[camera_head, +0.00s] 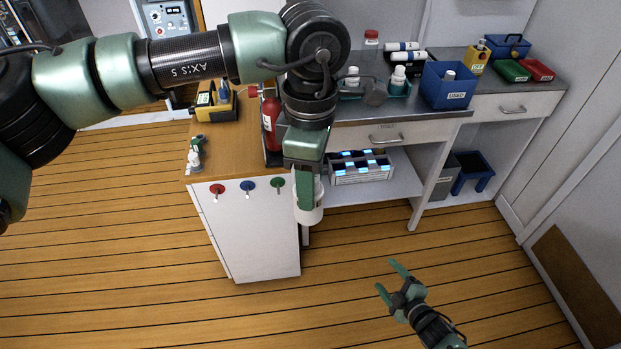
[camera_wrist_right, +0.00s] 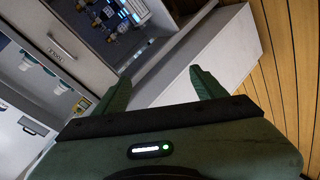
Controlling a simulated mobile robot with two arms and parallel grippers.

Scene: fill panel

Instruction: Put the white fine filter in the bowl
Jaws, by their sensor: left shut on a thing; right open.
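My left gripper (camera_head: 309,190) is shut on a white cylinder (camera_head: 317,208) that looks like the white fine filter. It holds it in front of the cabinet, beside the right edge of the white front panel; the green fingers hide part of it. My right gripper (camera_head: 391,278) is open and empty, low over the wooden floor; its spread fingers also show in the right wrist view (camera_wrist_right: 162,88). I cannot make out which thing is the bowl; my left arm hides part of the counter.
Red, blue and green valve handles (camera_head: 248,186) stick out of the white panel (camera_head: 255,235). A red extinguisher (camera_head: 270,122) stands beside my left wrist. A grey crate (camera_head: 361,176) sits on the lower shelf. A blue bin (camera_head: 447,88) stands on the counter. The floor is clear.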

